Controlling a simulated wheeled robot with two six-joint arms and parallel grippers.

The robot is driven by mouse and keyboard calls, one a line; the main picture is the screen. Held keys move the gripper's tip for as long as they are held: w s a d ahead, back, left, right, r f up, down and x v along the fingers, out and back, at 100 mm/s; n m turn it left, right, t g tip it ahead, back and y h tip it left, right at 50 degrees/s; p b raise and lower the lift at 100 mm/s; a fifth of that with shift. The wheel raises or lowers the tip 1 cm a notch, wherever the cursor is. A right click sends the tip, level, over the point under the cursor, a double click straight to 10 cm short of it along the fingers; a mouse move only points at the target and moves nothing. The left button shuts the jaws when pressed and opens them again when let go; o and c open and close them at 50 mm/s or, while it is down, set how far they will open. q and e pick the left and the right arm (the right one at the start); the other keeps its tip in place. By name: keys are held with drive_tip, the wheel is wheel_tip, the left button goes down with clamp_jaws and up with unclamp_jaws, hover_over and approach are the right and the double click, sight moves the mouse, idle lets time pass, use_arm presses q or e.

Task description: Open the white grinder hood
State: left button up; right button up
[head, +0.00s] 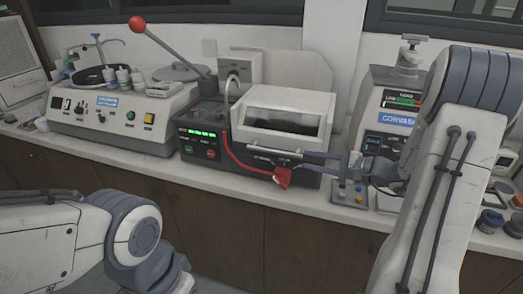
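The white grinder hood (290,101) sits on the black-based grinder in the middle of the head view. It looks closed, with a dark window in its front. A grey handle bar (270,150) runs along its lower front edge. My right gripper (332,165) reaches in from the right at the right end of this bar. Its fingers point left and look apart. I cannot tell whether they touch the bar. My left arm shows at the lower left, but its gripper is out of the picture.
A red cable with a red end piece (282,178) hangs across the grinder front. A red-knobbed lever (138,25) rises behind. A polisher (125,110) stands left, another machine (392,120) right. A small button box (350,191) sits below my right gripper.

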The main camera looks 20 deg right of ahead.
sight(281, 153)
drive_tip(key=x, duration=0.3)
drive_tip(key=p+x, duration=0.1)
drive_tip(key=x, duration=0.3)
drive_tip(key=p+x, duration=0.1)
drive_tip(key=x, duration=0.2)
drive_tip(key=shift+w+a+r, duration=0.1)
drive_tip(key=shift+w+r, duration=0.1)
drive_tip(key=shift+r, duration=0.1)
drive_tip(key=shift+w+a+f, duration=0.2)
drive_tip(key=shift+w+a, duration=0.05)
drive_tip(key=shift+w, duration=0.2)
clamp_jaws()
drive_tip(key=shift+s+f, duration=0.1)
drive_tip(key=shift+f, duration=0.05)
idle(0.4)
